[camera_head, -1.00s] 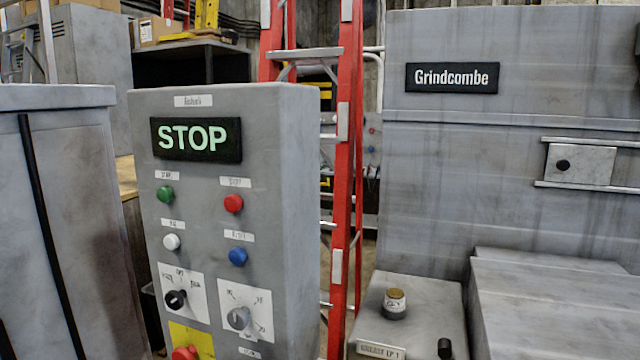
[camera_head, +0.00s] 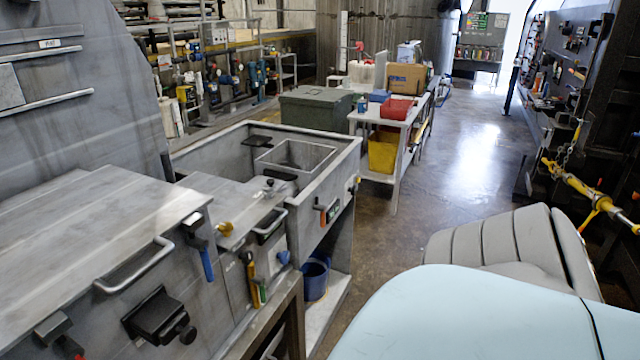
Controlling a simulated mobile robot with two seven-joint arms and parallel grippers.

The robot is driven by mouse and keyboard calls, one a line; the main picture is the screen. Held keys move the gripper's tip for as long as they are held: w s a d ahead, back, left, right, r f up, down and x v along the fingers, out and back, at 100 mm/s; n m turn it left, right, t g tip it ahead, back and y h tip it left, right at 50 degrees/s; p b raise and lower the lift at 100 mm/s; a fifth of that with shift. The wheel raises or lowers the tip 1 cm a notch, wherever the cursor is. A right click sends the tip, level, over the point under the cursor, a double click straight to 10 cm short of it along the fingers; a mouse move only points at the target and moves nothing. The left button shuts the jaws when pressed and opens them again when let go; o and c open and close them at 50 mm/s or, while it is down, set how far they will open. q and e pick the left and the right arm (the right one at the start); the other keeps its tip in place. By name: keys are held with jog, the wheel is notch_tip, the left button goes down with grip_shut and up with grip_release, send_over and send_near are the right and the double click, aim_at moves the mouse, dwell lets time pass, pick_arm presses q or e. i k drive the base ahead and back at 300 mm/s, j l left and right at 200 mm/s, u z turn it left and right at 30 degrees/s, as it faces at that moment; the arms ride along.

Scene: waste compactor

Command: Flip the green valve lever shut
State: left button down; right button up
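A small green handle (camera_head: 263,292) hangs on the front of the grey machine, beside a yellow handle (camera_head: 251,269). It is small here, and I cannot tell for sure that it is the valve lever, or how it is set. Another small handle with orange and green parts (camera_head: 328,212) is on the outer side of the open grey trough (camera_head: 345,165). Neither of my grippers is in view.
A metal bar handle (camera_head: 135,268), a black latch (camera_head: 160,317) and a blue-handled lever (camera_head: 206,262) stick out from the machine front. A blue bucket (camera_head: 315,279) stands under the trough. The floor (camera_head: 470,150) beyond is clear. My own body covers the lower right.

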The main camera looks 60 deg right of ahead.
aim_at(258, 279)
jog(key=z, duration=1.55)
jog(key=i+l+z, duration=0.15)
jog(key=i+l, duration=0.35)
jog(key=i, duration=0.1)
